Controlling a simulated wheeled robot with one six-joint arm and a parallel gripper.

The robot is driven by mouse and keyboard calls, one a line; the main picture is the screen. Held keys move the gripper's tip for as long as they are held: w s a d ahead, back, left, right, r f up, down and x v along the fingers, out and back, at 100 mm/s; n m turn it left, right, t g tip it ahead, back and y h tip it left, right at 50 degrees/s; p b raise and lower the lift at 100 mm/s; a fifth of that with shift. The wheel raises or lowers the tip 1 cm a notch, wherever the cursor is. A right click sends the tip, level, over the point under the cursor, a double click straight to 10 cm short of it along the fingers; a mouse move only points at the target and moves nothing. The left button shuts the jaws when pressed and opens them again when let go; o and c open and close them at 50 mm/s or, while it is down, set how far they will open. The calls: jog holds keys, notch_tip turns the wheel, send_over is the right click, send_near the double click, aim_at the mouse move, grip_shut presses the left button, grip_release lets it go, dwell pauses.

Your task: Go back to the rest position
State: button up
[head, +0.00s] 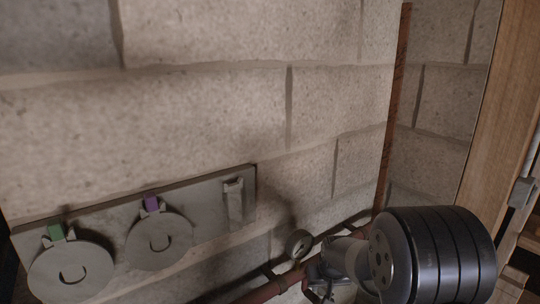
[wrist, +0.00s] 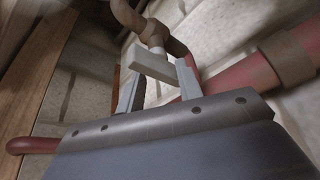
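My gripper (wrist: 160,88) is in the wrist view, with its two pale grey fingers standing apart. A pale grey bar (wrist: 150,66) shows across the gap between the fingertips. It looks joined to a brownish pipe fitting (wrist: 152,30) just beyond; I cannot tell whether the fingers touch it. In the head view my gripper (head: 320,284) is at the lower right, low by the wall and close to the red-brown pipe. My dark arm link hides part of that area.
A reddish pipe (head: 262,292) runs low along the block wall. A wooden post (head: 505,110) stands at right. Space before the upper wall looks clear.

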jog(key=shift+m+h, duration=0.4)
jog(key=shift+m, duration=0.5)
